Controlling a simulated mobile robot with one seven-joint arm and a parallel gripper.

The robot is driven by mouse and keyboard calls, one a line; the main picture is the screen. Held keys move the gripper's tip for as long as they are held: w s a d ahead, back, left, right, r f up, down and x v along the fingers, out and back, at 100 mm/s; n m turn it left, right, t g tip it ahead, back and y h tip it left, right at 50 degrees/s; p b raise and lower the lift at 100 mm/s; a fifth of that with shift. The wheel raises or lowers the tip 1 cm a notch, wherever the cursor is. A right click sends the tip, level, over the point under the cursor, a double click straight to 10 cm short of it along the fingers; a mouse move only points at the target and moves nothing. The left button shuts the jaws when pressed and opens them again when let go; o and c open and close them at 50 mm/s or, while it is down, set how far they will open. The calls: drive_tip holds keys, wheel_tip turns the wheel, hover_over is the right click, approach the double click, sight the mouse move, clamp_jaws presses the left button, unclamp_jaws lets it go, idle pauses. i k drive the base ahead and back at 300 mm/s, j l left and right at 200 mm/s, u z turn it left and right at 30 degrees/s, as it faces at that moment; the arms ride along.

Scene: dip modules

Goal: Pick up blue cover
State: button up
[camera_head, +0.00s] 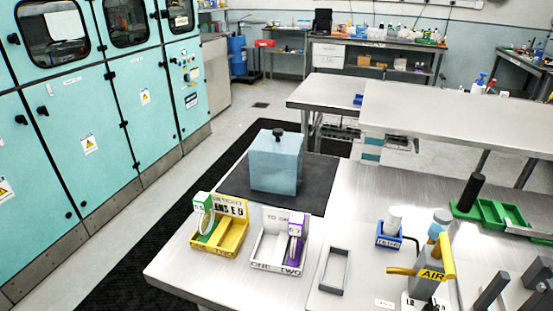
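The blue cover (275,166) is a pale blue, box-shaped cover with a black knob (278,138) on its top. It stands upright on a black mat (318,196) on the metal table, left of centre. Its front and right sides show, and nothing stands in front of its knob. What may be under it cannot be made out. My gripper is not seen in this view.
A yellow bin (230,240) and a white bin (262,262) holding modules stand in front of the cover. A grey frame (334,271), a blue holder (389,238) and a yellow-handled air tool (432,265) are to the right. Teal cabinets (90,130) line the left.

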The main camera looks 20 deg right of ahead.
sight(275, 157)
drive_tip(key=i+j, duration=0.1)
drive_tip(key=j, duration=0.5)
drive_tip(key=j+z, duration=0.1)
drive_tip(key=j, duration=0.55)
drive_tip(key=i+j, duration=0.15)
drive_tip(key=j, duration=0.45)
drive_tip(key=j+z, duration=0.1)
drive_tip(key=z, duration=1.85)
drive_tip(key=i+j, duration=0.3)
drive_tip(key=i, duration=0.15)
drive_tip(key=i+j, duration=0.25)
drive_tip(key=i, duration=0.2)
